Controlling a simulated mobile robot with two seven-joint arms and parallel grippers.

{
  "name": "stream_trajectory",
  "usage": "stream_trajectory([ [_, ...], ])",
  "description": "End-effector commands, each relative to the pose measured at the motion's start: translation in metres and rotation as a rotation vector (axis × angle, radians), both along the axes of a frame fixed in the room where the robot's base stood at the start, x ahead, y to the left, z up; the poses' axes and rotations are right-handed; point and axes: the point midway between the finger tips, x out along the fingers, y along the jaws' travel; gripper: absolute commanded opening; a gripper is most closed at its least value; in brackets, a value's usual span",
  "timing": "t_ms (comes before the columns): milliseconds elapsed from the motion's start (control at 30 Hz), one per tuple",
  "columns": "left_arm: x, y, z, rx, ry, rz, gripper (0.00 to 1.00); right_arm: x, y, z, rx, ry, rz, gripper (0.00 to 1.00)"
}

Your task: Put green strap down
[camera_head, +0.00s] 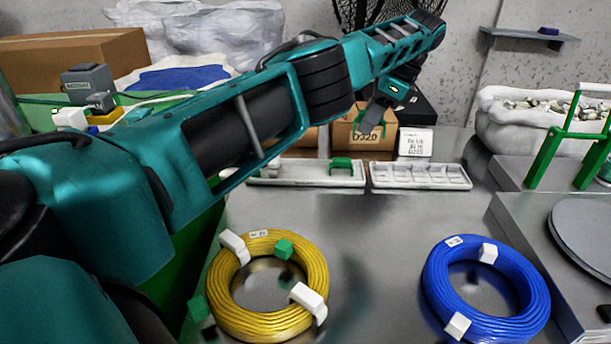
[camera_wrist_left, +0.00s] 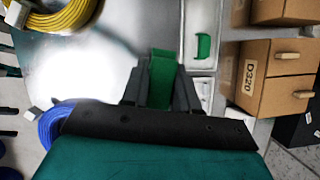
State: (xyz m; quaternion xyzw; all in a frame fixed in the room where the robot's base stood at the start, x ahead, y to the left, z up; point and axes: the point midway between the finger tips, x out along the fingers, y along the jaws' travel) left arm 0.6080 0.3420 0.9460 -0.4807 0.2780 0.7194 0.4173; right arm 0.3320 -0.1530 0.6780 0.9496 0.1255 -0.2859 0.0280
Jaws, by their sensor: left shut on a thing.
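My left gripper (camera_head: 370,120) is shut on a green strap (camera_wrist_left: 161,80), which stands between the two dark fingers in the left wrist view. In the head view the gripper is in front of the cardboard box, above the back of the table, and only slim green edges of the held strap show. A white tray (camera_head: 262,178) lies below it on the metal table, with another green strap (camera_head: 341,163) in its right part. My right gripper is not in view.
A second white tray (camera_head: 420,176) with several compartments lies to the right. A yellow cable coil (camera_head: 231,312) with white and green straps and a blue cable coil (camera_head: 438,285) with white straps lie in front. Cardboard boxes (camera_head: 372,143) stand behind the trays. The table between the coils is clear.

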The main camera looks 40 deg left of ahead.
Motion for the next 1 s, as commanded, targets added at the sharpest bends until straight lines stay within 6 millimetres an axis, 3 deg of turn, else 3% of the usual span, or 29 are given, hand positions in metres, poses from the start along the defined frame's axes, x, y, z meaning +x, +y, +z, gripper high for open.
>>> stream_trajectory([
  [267, 0.008, 0.025, 0.006, 0.002, 0.001, -0.134, 0.00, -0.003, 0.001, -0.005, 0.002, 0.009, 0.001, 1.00],
  [567, 0.018, 0.076, 0.012, 0.003, -0.002, -0.390, 0.00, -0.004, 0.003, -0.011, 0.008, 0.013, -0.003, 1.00],
  [1000, 0.021, 0.090, 0.015, 0.002, 0.000, -0.472, 0.00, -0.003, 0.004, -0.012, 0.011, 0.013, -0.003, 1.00],
])
